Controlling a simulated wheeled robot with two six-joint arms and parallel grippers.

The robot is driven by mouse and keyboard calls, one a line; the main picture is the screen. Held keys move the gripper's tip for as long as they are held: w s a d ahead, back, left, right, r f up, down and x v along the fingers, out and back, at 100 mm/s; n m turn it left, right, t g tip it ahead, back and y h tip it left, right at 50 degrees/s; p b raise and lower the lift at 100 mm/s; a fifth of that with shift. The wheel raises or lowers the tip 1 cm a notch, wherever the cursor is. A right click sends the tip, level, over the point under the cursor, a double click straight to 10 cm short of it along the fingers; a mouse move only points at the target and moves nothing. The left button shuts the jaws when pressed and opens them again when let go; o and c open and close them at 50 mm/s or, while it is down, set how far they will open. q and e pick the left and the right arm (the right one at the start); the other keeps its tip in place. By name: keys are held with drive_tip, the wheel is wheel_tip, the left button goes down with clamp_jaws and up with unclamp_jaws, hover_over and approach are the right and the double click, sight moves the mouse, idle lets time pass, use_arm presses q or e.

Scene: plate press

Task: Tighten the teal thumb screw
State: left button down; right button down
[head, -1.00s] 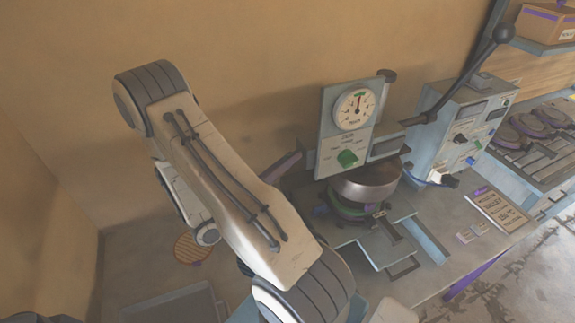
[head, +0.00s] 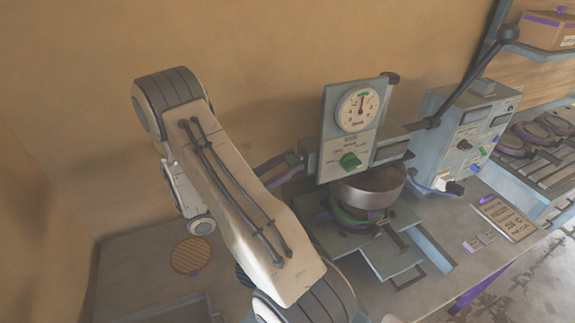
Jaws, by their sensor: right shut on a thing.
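My right arm rises across the middle and hides part of the bench and the press's left side. My right gripper (head: 290,163) shows only partly, as dark fingers coming out from behind the arm at the left of the press. It is shut on a small green-teal piece, which looks like the thumb screw (head: 293,158); the fingers hide most of it. My left gripper is out of view.
A metal pan-like plate (head: 370,187) sits under the press head. A long lever (head: 470,75) reaches up to the right, beside a blue control box (head: 450,130). A round woven trivet (head: 191,256) and a grey tray (head: 165,310) lie at left. A sign (head: 508,218) lies at right.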

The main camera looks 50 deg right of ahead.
drive_tip(key=shift+f, duration=0.15)
idle(0.3)
drive_tip(key=shift+c, duration=1.8)
unclamp_jaws()
drive_tip(key=v, duration=1)
drive_tip(key=shift+a, duration=0.2)
